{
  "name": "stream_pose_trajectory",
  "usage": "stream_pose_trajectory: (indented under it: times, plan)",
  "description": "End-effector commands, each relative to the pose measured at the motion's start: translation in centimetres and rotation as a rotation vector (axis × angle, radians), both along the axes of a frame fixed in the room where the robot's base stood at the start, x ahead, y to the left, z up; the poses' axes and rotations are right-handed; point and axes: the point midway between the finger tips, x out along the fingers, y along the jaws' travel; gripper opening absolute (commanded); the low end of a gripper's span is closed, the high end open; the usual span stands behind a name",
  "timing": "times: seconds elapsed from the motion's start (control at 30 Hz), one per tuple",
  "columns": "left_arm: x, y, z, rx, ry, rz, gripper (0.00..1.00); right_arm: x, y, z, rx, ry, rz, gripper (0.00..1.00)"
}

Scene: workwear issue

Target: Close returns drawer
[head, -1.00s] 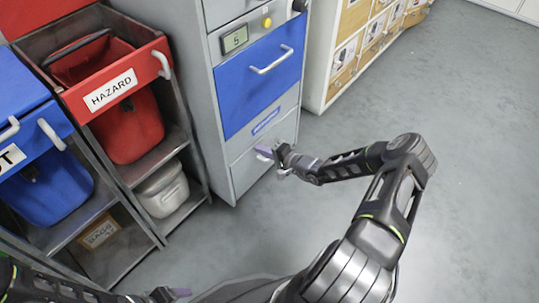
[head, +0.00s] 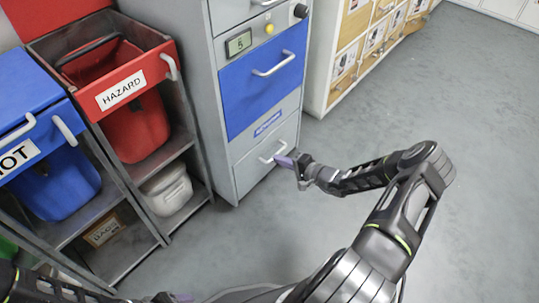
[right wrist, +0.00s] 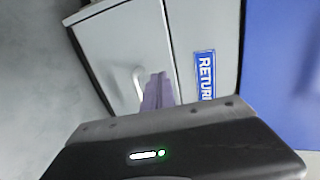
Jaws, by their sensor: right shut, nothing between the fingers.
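The returns drawer (head: 254,168) is the lowest grey front of the grey cabinet, below a blue label. It looks flush or nearly flush with the cabinet. Its pale handle (head: 273,153) is clear in the head view, and the drawer (right wrist: 112,40) also shows in the right wrist view. My right gripper (head: 284,160) has its purple fingers shut and empty, just in front of the drawer near the handle. I cannot tell whether they touch it. In the right wrist view the fingers (right wrist: 157,92) overlap the handle's right side. My left gripper (head: 176,298) is partly cut off at the bottom edge.
A blue drawer (head: 262,82) with a handle sits above the label. A red hazard bin (head: 138,128) and a blue bin (head: 62,182) stand in a rack at left. The grey floor (head: 400,90) at right is open.

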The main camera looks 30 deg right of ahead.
Motion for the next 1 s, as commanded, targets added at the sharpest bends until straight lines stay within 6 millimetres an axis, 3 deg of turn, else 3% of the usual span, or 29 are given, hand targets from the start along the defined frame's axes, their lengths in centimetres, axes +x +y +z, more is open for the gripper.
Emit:
stream_pose_trajectory:
  times: [0.1,0.3,1.0]
  plan:
    - [-0.2,0.0,1.4,-0.001,0.006,-0.002,0.74,-2.5,-0.8,1.1,-0.001,0.003,-0.002,0.00]
    - [-0.5,-0.1,2.0,-0.004,0.011,-0.007,0.74,-4.9,-1.5,1.6,-0.001,0.002,0.000,0.00]
    - [-0.5,-0.2,2.0,-0.005,0.010,-0.007,0.74,-5.3,-1.3,1.6,0.002,0.005,0.006,0.00]
